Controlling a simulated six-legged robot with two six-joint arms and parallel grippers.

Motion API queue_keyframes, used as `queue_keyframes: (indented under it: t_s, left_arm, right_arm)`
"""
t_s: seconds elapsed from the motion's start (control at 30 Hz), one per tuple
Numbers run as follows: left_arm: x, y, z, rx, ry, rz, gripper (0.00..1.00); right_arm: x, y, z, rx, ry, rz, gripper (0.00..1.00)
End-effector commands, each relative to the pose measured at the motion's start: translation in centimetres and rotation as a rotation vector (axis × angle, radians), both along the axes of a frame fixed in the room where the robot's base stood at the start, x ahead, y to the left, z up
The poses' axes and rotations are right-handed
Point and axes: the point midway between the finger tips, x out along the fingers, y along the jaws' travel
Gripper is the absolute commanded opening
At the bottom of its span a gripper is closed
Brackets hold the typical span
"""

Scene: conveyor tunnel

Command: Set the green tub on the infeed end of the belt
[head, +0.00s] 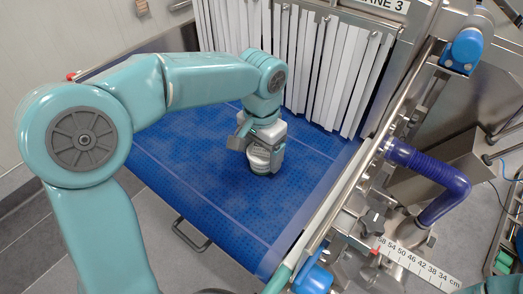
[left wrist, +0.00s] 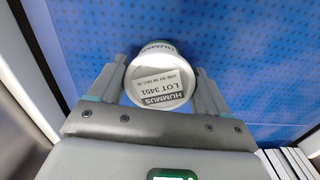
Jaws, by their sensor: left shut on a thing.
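My left gripper (head: 263,150) comes down over the blue belt (head: 215,190) and is shut on the tub (head: 260,160). In the left wrist view the tub (left wrist: 155,78) sits between the two fingers of the left gripper (left wrist: 157,82). Its round white lid has a label reading HUMMUS, LOT 3451. In the head view a thin green edge shows low on the tub. The tub looks upright, and its base is at or very near the belt surface; I cannot tell if it touches. My right gripper is not in view.
White strip curtains (head: 325,60) hang across the belt behind the tub. A metal side rail (head: 340,190) runs along the right, with a blue hose (head: 440,175) and a scale plate (head: 415,262) beyond. The belt in front of the tub is clear.

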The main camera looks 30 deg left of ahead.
Motion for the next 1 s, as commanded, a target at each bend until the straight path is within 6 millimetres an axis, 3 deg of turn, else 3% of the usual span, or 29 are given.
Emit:
queue_keyframes:
  t_s: [0.2, 0.23, 0.3, 0.63, 1.0]
  left_arm:
    - [0.0, 0.0, -0.3, 0.000, 0.000, 0.000, 0.23]
    - [0.0, 0.0, -0.3, 0.000, 0.000, 0.000, 0.81]
    - [0.0, 0.0, -0.2, 0.000, 0.000, 0.000, 1.00]
    - [0.1, 0.0, 0.8, -0.001, -0.003, 0.000, 1.00]
    - [0.1, 0.0, 8.9, -0.001, -0.004, -0.001, 1.00]
  right_arm:
    - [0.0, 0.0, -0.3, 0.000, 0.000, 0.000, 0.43]
    - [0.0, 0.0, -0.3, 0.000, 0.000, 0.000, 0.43]
    - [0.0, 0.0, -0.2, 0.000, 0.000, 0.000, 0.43]
    - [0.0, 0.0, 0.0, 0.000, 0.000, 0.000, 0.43]
    - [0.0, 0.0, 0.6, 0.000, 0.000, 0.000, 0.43]
